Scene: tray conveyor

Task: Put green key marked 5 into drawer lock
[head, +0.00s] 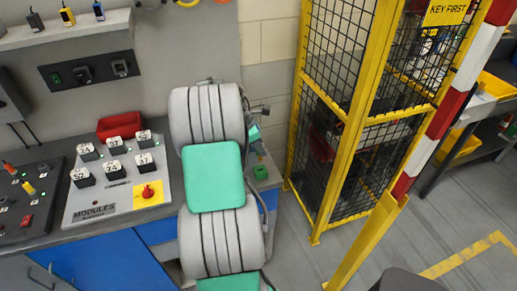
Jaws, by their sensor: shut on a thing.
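My grey and green arm fills the middle of the head view and covers what lies behind it. I cannot make out my gripper's fingertips; they seem to be hidden behind the arm. The green key marked 5 cannot be made out. A small green piece (260,172) shows just right of the arm at the bench's end, too small to identify. Blue drawer fronts (105,265) show under the bench at the lower left. The drawer lock cannot be made out and may be behind the arm.
A grey modules panel (110,203) with several numbered black blocks and a red knob (148,192) stands left of the arm. A red bin (119,125) sits behind it. A yellow mesh cage (350,100) and a red-white post (450,105) stand at the right.

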